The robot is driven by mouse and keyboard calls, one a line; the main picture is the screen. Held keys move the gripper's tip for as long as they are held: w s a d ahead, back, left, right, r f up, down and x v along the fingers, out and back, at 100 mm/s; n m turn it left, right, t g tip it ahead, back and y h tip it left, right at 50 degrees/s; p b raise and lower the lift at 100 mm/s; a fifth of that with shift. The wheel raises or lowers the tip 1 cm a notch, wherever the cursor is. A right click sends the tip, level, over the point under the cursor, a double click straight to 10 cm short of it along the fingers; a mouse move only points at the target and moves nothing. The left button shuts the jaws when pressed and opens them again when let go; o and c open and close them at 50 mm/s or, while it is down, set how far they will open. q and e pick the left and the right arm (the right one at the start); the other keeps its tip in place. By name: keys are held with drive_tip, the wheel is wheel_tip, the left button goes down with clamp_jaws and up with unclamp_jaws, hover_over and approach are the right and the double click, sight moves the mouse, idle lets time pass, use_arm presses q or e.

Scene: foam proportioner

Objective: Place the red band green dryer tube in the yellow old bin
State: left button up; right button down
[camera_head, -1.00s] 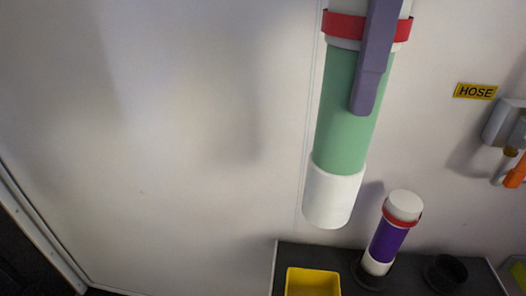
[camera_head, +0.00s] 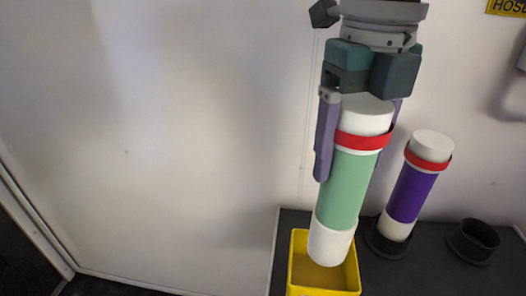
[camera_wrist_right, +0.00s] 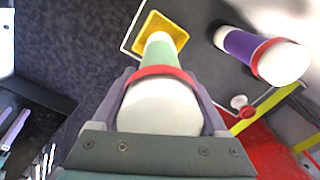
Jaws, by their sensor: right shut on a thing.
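The green dryer tube (camera_head: 348,187) has white ends and a red band near its top. My right gripper (camera_head: 352,160) is shut on it near the band, one finger on each side, and holds it nearly upright. The yellow bin (camera_head: 299,272) stands on the dark shelf. In the head view the tube's lower white end overlaps the bin; I cannot tell whether it is inside or above. In the right wrist view the tube (camera_wrist_right: 158,52) points toward the bin (camera_wrist_right: 178,33). My left gripper is not in view.
A purple tube (camera_head: 411,194) with a red band stands in a black holder (camera_head: 387,244) to the right of the bin. An empty black holder (camera_head: 472,241) is further right. The dark shelf (camera_head: 425,275) lies against a pale wall.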

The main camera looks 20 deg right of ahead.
sight(337, 207)
wheel_tip(337, 207, down, 10)
drive_tip(key=shift+r+b, duration=0.25)
drive_tip(key=shift+b, duration=0.55)
drive_tip(key=shift+f, duration=0.15)
unclamp_jaws()
drive_tip(key=shift+r, duration=0.45)
wheel_tip(337, 207, up, 12)
drive_tip(key=shift+f+p, duration=0.2)
drive_tip(key=shift+p, duration=0.9)
